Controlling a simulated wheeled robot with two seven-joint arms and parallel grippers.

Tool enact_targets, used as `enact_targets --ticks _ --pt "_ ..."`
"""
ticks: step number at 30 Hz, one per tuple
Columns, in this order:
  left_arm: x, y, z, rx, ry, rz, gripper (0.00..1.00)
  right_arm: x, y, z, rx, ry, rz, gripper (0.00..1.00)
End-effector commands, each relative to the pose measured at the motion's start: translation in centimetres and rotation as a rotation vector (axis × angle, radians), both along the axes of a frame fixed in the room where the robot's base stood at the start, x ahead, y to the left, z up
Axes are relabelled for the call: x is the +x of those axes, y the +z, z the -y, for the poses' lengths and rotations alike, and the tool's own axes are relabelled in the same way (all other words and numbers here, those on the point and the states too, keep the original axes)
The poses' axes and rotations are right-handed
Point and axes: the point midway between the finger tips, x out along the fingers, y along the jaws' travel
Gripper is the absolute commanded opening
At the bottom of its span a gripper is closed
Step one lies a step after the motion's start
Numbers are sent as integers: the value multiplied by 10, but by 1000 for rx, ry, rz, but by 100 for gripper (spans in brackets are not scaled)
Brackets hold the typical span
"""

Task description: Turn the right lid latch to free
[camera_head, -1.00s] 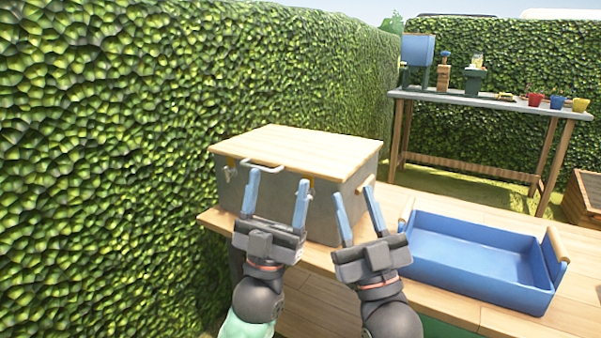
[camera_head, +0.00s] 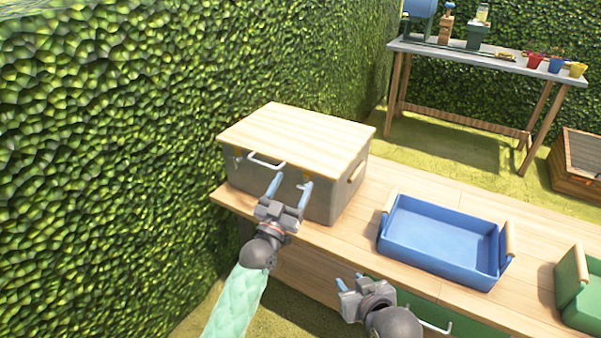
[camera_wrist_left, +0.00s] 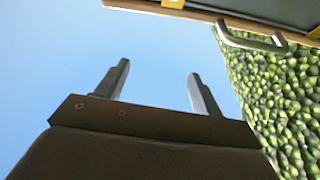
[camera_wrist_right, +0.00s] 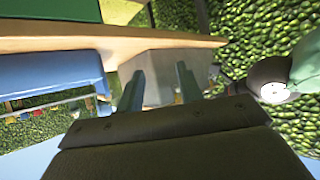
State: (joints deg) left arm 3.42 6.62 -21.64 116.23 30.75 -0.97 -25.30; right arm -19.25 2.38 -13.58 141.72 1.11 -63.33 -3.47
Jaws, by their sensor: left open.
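The grey box (camera_head: 335,200) with a pale wooden lid (camera_head: 298,138) stands at the left end of the wooden table. A pale handle (camera_head: 266,163) is on the lid's front edge. The right lid latch (camera_head: 307,179), small and yellowish, is mostly hidden behind a finger of my left gripper. My left gripper (camera_head: 289,188) is open and empty at the box front, its fingertips near the right latch; I cannot tell if they touch. In the left wrist view the handle (camera_wrist_left: 252,41) is above the open fingers. My right gripper (camera_head: 348,282) is open and empty, low before the table's front edge.
A blue tray (camera_head: 440,240) with wooden handles stands right of the box, and a green crate (camera_head: 578,290) at the far right. A hedge (camera_head: 110,150) rises close on the left. A second table (camera_head: 480,68) with pots stands behind.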

Motion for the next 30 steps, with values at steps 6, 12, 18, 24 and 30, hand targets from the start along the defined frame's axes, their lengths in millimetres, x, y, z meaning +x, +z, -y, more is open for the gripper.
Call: enact_targets --ticks 6,12,18,24,30 --pt "8 -13 -3 63 -23 -156 67 -65 -10 15 -46 -17 -313 36" --pt "6 -37 -7 115 -51 -292 67 -134 -17 30 -87 -34 -592 36" --pt "1 -58 -12 152 -76 -387 67 -192 -16 41 -120 -46 -799 36" --pt "-2 -69 -13 164 -87 -424 67 -213 -19 45 -132 -51 -878 36" --pt "15 -69 -3 162 -89 -425 67 -209 -35 44 -136 -52 -883 36"
